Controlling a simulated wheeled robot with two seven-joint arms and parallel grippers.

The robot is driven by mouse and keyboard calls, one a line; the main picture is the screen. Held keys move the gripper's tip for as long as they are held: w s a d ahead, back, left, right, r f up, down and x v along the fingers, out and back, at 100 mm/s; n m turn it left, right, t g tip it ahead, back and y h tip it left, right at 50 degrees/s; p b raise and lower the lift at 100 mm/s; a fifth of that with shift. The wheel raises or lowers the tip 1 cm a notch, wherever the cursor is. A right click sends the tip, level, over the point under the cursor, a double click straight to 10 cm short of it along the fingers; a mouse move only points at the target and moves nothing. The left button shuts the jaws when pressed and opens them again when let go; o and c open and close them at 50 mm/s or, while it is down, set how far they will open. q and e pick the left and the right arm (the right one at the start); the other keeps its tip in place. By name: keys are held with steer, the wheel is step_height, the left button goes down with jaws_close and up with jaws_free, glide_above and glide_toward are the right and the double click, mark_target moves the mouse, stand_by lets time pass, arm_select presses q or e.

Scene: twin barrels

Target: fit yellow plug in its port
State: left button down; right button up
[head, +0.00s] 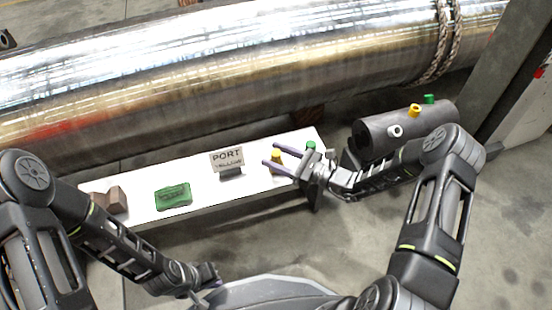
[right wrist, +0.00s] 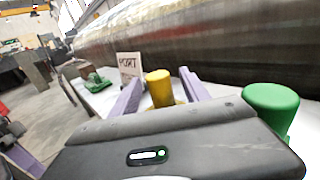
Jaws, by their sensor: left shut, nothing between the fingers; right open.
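The yellow plug (head: 276,156) stands upright on the white bench, with an orange-brown lower part. My right gripper (head: 269,155) is open, its two purple fingers reaching along either side of the plug. In the right wrist view the yellow plug (right wrist: 158,88) shows between the spread fingers (right wrist: 160,90), with a gap on each side. The dark barrel (head: 385,135) at right carries a yellow port (head: 414,111), a white one (head: 395,131) and a green one (head: 429,99). My left gripper (head: 210,276) is shut and empty, low at the front of the bench.
A green plug (head: 311,147) stands close by my right gripper; it also shows in the right wrist view (right wrist: 271,104). A sign reading PORT YELLOW (head: 227,159), a green object (head: 173,196) and a brown block (head: 117,199) are on the bench (head: 145,205). A large metal pipe (head: 200,75) lies behind.

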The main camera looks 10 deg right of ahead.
steer(key=shift+c, duration=0.3)
jaws_close()
stand_by(0.4)
